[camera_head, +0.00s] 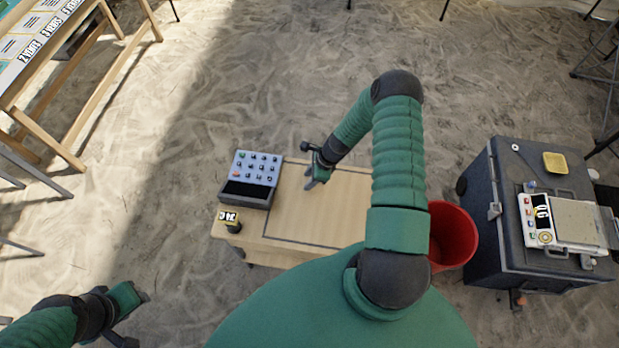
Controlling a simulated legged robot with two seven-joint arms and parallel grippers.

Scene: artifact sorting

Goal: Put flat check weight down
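I cannot make out a flat check weight for certain in the head view. My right gripper (315,183) is low over the wooden table (290,222), just right of a grey keypad-like box. Its grey fingertips point down at the table top. They are too small to tell whether they are open or shut, or whether something thin is between them. My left gripper (138,312) is at the lower left over the sand, away from the table. Its finger opening is not clear, and I see no object in it.
The keypad-like box (252,172) and a small labelled item (230,219) sit on the table's left side. A red bucket (455,236) stands right of the table. The table's middle looks clear.

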